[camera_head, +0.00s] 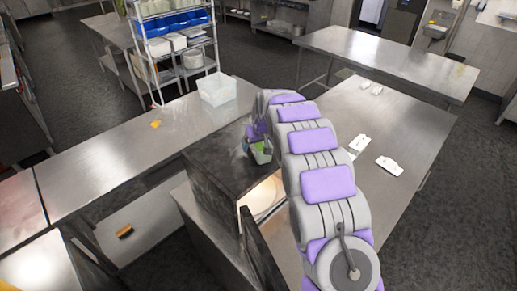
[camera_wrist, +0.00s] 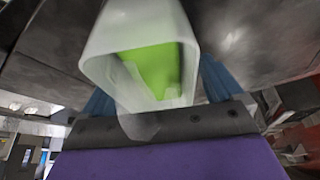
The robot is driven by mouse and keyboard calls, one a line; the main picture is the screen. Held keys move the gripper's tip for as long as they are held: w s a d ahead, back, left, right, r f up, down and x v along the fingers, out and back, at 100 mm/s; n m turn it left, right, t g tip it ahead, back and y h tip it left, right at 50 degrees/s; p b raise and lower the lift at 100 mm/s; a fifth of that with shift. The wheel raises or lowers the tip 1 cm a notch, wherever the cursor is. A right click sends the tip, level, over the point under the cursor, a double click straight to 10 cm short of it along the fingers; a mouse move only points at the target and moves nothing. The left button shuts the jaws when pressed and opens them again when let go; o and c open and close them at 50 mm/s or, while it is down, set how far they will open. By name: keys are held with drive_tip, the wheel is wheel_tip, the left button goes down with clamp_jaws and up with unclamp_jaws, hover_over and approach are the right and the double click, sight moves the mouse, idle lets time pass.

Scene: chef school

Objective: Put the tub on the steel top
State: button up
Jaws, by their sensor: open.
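A small translucent tub with green inside (camera_head: 262,153) is at the edge of the dark box-like unit's top, just below my gripper (camera_head: 256,132). In the wrist view the tub (camera_wrist: 138,30) looks whitish and tilted, with its open end towards the camera. It lies between the two blue fingers of my gripper (camera_wrist: 155,90), which are apart. The picture is blurred, and I cannot tell whether the tub touches a finger or the surface. My arm hides part of the area to the right.
The dark unit (camera_head: 215,165) has an opening with a white plate (camera_head: 262,198). A long steel top (camera_head: 110,150) on the left holds a larger clear container (camera_head: 216,89) and a yellow item (camera_head: 155,124). White packets (camera_head: 389,165) lie on the right steel table (camera_head: 400,125).

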drive_tip(key=shift+d+f, duration=0.1)
drive_tip(key=shift+f, duration=0.05)
drive_tip(key=shift+c, duration=0.2)
drive_tip(key=c, duration=1.3)
